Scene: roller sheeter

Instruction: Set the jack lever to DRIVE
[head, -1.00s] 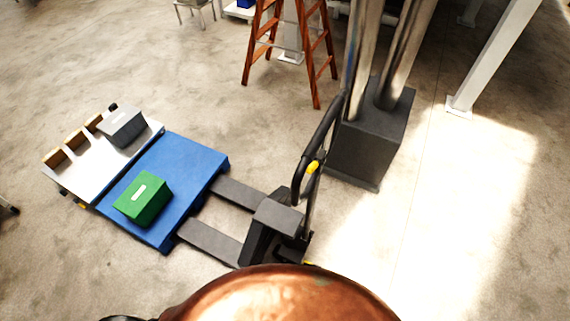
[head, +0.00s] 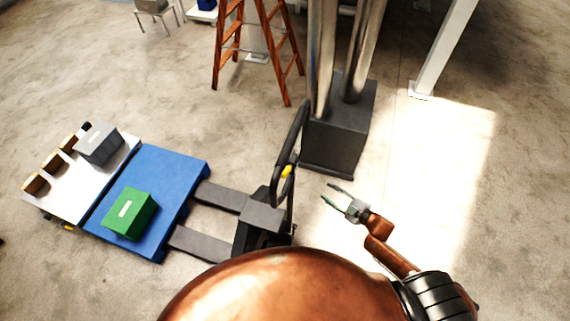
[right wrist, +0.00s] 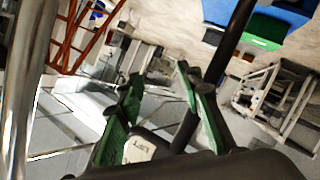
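The pallet jack (head: 262,218) stands with its dark handle loop (head: 292,138) upright at its right end. A small yellow lever (head: 286,171) shows on the handle; its setting cannot be read. My right gripper (head: 326,191) is open and empty, to the right of the handle and apart from it in the head view. A dark bar (right wrist: 232,42), seemingly the handle, passes near the right finger there. My left gripper is not in view.
A white-topped cart (head: 65,192) holds a grey box (head: 99,145). A dark pillar base (head: 338,130) stands behind the handle, beside an orange ladder (head: 285,60). Floor at right is clear.

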